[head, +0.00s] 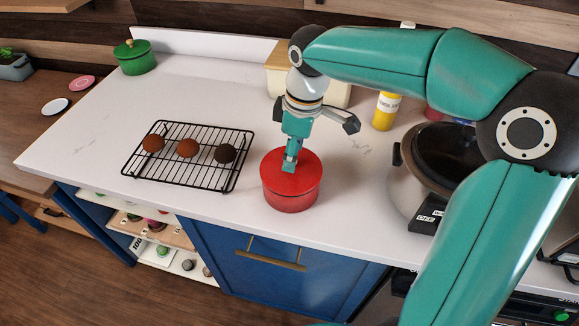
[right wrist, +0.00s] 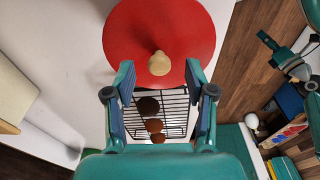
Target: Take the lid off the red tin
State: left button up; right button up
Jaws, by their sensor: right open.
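The red tin (head: 290,193) stands upright on the white counter with its flat red lid (head: 301,163) on it. In the right wrist view the lid (right wrist: 140,28) is a large red disc with a pale round knob (right wrist: 159,64) at its middle. My right gripper (head: 289,164) points down over the lid and hides the knob in the head view. In the right wrist view its two fingers (right wrist: 160,78) are spread apart, with the knob close to the gap between their tips. Nothing is held between them.
A black wire rack (head: 190,170) with three round brown items lies left of the tin. A cooker (head: 405,190) stands to the right. A wooden-topped box (head: 335,92) and a yellow bottle (head: 386,111) stand behind. A green pot (head: 135,58) is at the far left.

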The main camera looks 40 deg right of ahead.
notch_tip(320, 180, down, 2)
jog(key=shift+w+a, duration=0.1)
jog(key=shift+w, duration=0.05)
jog(key=shift+c, duration=0.2)
grip_shut()
jog(key=shift+r, duration=0.15)
